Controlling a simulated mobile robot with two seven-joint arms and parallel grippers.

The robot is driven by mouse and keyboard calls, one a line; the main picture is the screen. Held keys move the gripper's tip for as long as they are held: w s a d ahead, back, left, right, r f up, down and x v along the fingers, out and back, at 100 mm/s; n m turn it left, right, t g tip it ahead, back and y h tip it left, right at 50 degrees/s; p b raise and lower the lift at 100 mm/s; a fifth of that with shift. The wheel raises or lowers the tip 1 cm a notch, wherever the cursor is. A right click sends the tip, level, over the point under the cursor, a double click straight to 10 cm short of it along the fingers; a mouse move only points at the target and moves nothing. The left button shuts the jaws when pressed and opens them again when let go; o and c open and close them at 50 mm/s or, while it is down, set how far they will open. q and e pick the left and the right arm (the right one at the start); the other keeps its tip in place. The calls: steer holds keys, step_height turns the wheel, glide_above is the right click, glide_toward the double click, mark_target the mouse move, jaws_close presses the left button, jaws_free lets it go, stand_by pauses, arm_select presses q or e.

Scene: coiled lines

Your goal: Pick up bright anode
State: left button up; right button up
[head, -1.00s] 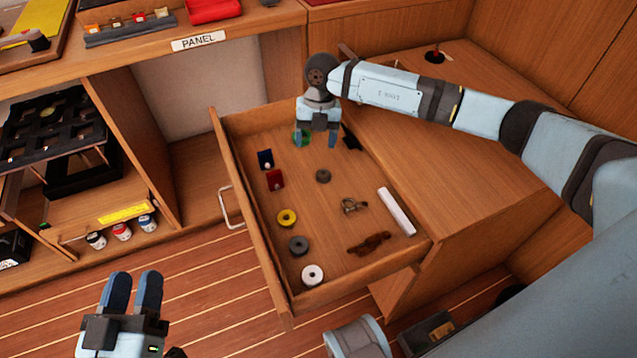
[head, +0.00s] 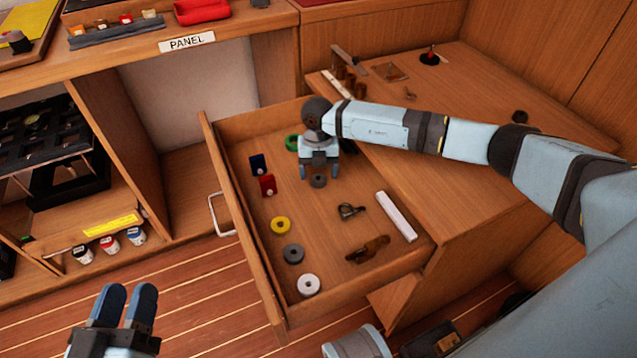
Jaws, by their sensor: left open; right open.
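My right gripper (head: 320,173) is open and points down inside the open drawer (head: 241,245). Its fingers are just above or around a small dark grey ring (head: 319,181); I cannot tell if they touch it. The gripper hides part of that ring. A pale, near-white ring (head: 308,286) lies at the drawer's near end, with a mid-grey ring (head: 293,254) and a yellow ring (head: 280,225) behind it. No label shows which one is the bright anode. My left gripper (head: 125,303) is open and empty over the floor at lower left.
A metal shackle-like part (head: 350,210), a white bar (head: 396,216) and a brown item (head: 368,249) lie to the right. The drawer walls surround them.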

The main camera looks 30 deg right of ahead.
steer(key=shift+s+f, duration=0.1)
steer(key=shift+f, duration=0.85)
arm_select(q)
steer(key=shift+f, duration=0.45)
arm_select(e)
steer(key=shift+c, duration=0.5)
steer(key=c, duration=1)
steer(key=shift+r, duration=0.15)
